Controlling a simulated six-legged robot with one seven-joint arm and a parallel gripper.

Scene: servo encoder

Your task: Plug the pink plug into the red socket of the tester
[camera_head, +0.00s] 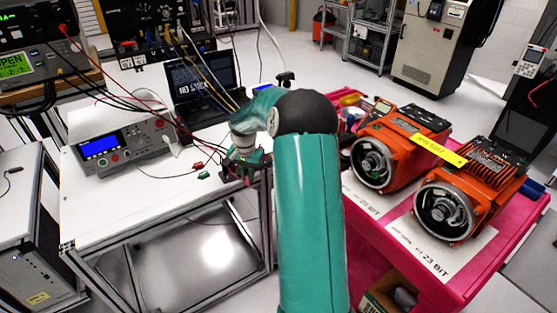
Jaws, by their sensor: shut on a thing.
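The tester (123,146) is a grey box with a blue display, on the white table at the left. Small coloured sockets and buttons show on its front, with a red one (160,123) near its upper right; I cannot tell which is the red socket. My gripper (247,178) is over the table's right edge, to the right of the tester and apart from it. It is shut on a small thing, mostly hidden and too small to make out. I cannot pick out the pink plug.
Red and green clips (204,175) lie on the white table (95,205) between tester and gripper. Cables hang over the tester from the bench behind. A laptop (203,85) stands behind. A pink cart (375,235) with orange motors (392,148) is at the right.

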